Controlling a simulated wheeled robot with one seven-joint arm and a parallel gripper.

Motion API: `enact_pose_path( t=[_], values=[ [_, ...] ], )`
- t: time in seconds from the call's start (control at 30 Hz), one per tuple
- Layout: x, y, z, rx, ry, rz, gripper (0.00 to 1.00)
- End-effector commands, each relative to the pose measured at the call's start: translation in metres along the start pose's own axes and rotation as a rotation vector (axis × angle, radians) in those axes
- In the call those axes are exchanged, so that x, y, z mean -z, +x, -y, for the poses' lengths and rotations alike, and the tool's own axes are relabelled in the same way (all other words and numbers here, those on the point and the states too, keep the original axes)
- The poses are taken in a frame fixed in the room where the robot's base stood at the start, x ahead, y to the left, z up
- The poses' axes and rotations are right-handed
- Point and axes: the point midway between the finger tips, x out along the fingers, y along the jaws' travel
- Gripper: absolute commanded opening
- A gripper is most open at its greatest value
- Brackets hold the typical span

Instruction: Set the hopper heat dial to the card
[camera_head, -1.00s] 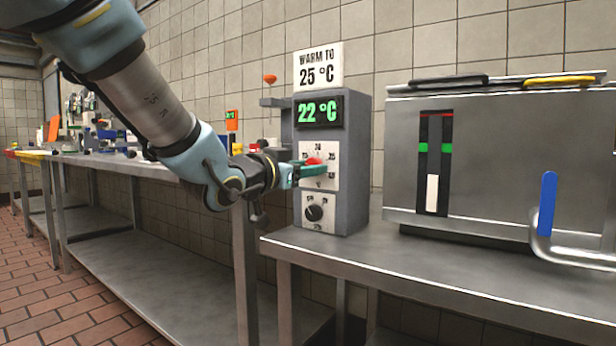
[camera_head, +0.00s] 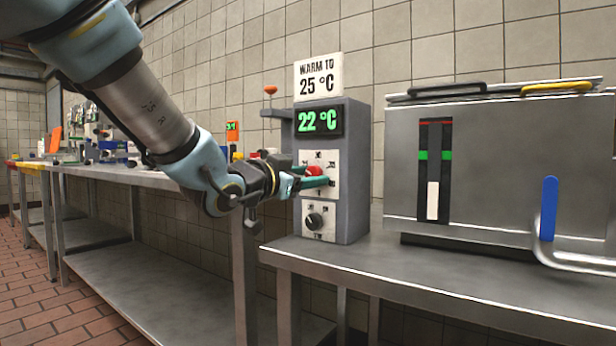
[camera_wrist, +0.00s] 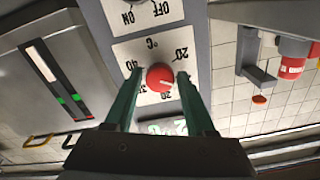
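The card (camera_head: 318,76) above the grey heater unit (camera_head: 355,180) reads "WARM TO 25 °C". The green display (camera_head: 318,121) reads 22 °C. The red heat dial (camera_wrist: 160,77) sits on a white scale plate marked in °C; its exact setting is unclear. The dial is partly covered by my fingers in the head view (camera_head: 314,170). My gripper (camera_wrist: 158,76) is at the dial, one green finger on each side. In the wrist view narrow gaps show between fingers and dial, so the gripper looks open around it. My gripper also shows in the head view (camera_head: 316,177).
A black ON/OFF knob (camera_head: 314,221) is below the dial. A steel machine (camera_head: 490,160) with a blue-handled pipe (camera_head: 548,208) stands right. The steel table front (camera_head: 400,280) is bare.

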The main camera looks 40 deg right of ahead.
Motion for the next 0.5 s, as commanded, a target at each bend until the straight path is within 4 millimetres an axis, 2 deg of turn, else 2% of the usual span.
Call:
enact_pose_path(
  t=[0.03,0.13,0.17,0.37,0.5],
  values=[
    [0.0001,0.0001,0.0001,0.0,0.0,0.0,0.62],
    [0.0004,0.0001,0.0001,0.0,0.0,-0.001,0.73],
    [0.0004,0.0001,0.0001,0.0,0.0,-0.001,0.74],
    [0.0007,0.0001,0.0002,0.0,0.0,-0.002,0.74],
    [0.002,-0.0067,0.0009,0.001,0.0,-0.003,0.74]
  ],
)
